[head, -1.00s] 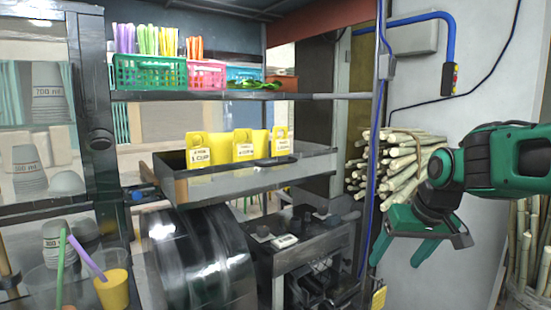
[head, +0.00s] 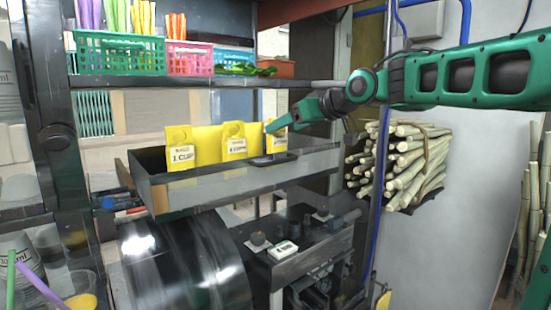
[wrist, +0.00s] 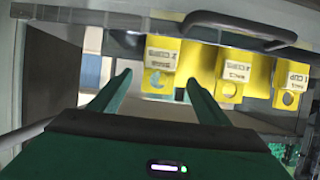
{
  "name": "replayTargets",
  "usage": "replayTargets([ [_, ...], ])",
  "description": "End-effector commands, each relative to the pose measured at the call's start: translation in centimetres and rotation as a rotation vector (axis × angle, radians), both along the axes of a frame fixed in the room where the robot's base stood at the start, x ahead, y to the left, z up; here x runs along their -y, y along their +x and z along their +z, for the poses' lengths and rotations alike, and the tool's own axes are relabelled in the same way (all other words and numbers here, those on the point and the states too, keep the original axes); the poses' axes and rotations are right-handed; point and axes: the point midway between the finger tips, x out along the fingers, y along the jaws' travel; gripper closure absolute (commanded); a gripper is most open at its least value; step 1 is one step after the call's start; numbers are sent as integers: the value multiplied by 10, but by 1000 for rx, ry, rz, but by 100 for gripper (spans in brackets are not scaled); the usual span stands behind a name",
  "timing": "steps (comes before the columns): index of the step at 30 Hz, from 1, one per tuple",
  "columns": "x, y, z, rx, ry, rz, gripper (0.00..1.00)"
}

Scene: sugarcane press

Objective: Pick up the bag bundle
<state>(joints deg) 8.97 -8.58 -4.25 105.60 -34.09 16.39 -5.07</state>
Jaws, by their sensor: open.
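Several yellow bag bundles stand in a row in a grey metal tray (head: 240,178). The left one (head: 180,152) reads "1 CUP", the middle one (head: 234,148) has a smaller label, and the right one (head: 276,145) is partly covered by my gripper (head: 278,122). My gripper is open and empty, pointing left at the tray's right end. In the wrist view, which is upside down, one bundle (wrist: 160,62) shows ahead between the two green fingertips, and the others (wrist: 231,78) and (wrist: 289,84) lie to its right. I see no contact; the exact gap cannot be told.
A shelf above holds a green basket (head: 118,53) and a pink basket (head: 190,60). A blue pipe and post (head: 380,190) stand right of the tray. Bundled cane (head: 415,165) hangs on the wall. A large dark drum (head: 190,260) is below.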

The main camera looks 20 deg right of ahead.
Motion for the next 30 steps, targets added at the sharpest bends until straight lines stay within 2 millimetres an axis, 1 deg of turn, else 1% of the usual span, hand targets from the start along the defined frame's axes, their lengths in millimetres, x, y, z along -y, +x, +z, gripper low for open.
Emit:
replayTargets([
  [1,-3,5,-3,0,0,1,30],
  [8,-8,18,-8,-1,-1,1,30],
  [15,-17,46,-23,-2,-1,2,30],
  [18,-20,54,-25,1,-1,-1,30],
  [25,-21,55,-26,1,-1,-1,30],
  [26,-21,55,-26,1,-1,-1,37],
  [27,-21,55,-26,1,-1,-1,46],
  [29,-21,55,-26,1,-1,-1,61],
  [30,-21,55,-26,1,-1,-1,70],
])
